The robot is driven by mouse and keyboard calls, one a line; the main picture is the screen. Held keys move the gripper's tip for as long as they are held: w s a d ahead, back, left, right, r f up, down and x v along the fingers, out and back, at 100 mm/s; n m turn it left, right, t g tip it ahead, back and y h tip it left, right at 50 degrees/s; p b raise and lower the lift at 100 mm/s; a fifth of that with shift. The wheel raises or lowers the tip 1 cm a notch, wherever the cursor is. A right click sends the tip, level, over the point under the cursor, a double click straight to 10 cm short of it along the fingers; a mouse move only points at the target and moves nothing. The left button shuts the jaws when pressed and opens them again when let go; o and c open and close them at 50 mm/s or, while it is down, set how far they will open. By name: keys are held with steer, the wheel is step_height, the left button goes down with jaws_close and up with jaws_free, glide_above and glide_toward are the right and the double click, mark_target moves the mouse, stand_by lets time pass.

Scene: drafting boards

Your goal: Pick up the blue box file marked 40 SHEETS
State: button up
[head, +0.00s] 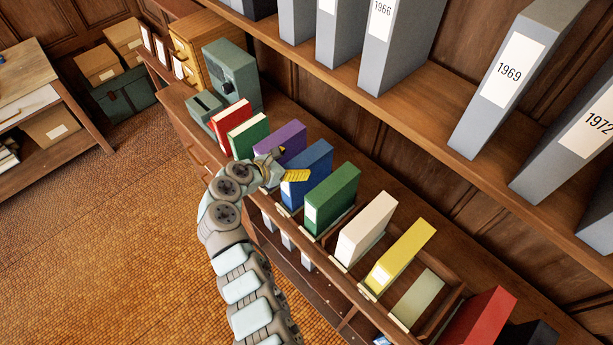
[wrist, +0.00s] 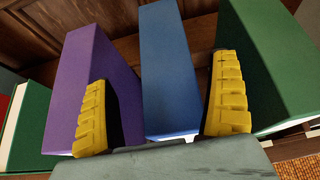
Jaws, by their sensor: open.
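The blue box file (head: 311,169) stands upright in the row on the lower shelf, between the purple box file (head: 284,142) on its left and a green box file (head: 333,196) on its right. My gripper (head: 282,164) is at the front of the blue file, partly covering it. In the wrist view the blue file (wrist: 168,65) stands between the two yellow fingers of my open gripper (wrist: 160,105). The left finger overlaps the purple file (wrist: 82,85) and the right finger is beside the green file (wrist: 268,70). I cannot read any label on the blue file.
A red file (head: 231,118) and another green file (head: 250,134) stand further left. A cream file (head: 369,226) and a yellow file (head: 403,252) stand to the right. Grey files marked with years (head: 514,72) fill the shelf above. The floor (head: 140,220) at left is clear.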

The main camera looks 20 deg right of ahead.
mark_target(304, 161)
steer(key=d, duration=0.1)
steer(key=d+f+p, duration=0.1)
steer(key=d, duration=0.1)
steer(key=shift+w+d, duration=0.1)
steer(key=shift+w, duration=0.05)
steer(key=shift+x, duration=0.95)
steer(key=c, duration=1.4)
steer(key=shift+o, duration=0.2)
